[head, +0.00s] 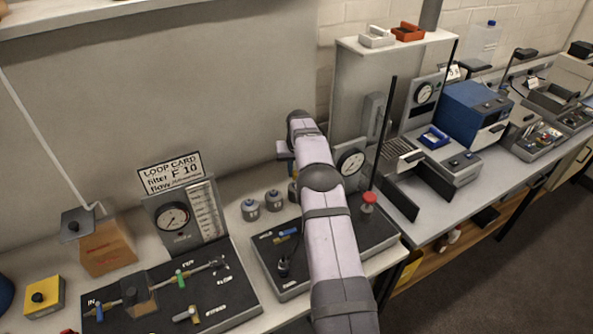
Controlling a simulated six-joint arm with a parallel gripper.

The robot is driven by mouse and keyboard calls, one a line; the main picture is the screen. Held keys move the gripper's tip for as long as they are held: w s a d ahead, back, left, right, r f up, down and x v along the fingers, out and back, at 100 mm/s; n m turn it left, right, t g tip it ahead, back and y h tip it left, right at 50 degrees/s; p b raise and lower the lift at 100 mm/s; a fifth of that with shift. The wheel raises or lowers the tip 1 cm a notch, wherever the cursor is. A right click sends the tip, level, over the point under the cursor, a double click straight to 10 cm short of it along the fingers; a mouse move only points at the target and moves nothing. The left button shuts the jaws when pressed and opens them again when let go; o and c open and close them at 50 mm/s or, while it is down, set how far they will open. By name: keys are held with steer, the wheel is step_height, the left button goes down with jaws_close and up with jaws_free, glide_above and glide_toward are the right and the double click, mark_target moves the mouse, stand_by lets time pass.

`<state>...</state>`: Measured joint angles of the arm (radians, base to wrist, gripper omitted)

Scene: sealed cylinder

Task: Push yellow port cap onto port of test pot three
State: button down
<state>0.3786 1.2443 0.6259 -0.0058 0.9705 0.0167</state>
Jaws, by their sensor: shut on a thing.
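Two small grey pots, a left one (250,209) and a right one (273,200), stand upright side by side on the bench, left of my arm. Any numbers on the pots are too small to read.
A black panel (263,262) with a gauge (350,162) and a red knob (368,197) lies under and beside my arm. A gauge board (173,217) and loop card (170,173) stand left. A yellow box (43,299) is far left. Instruments crowd the right bench.

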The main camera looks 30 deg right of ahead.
steer(key=shift+f+b, duration=0.4)
steer(key=shift+f, duration=0.2)
steer(key=c, duration=1.4)
jaws_free()
steer(key=shift+c, duration=0.2)
steer(key=shift+r, duration=0.2)
steer(key=b+v, duration=0.3)
steer(key=v, duration=0.4)
steer(key=shift+b, duration=0.35)
steer(key=shift+a, duration=0.1)
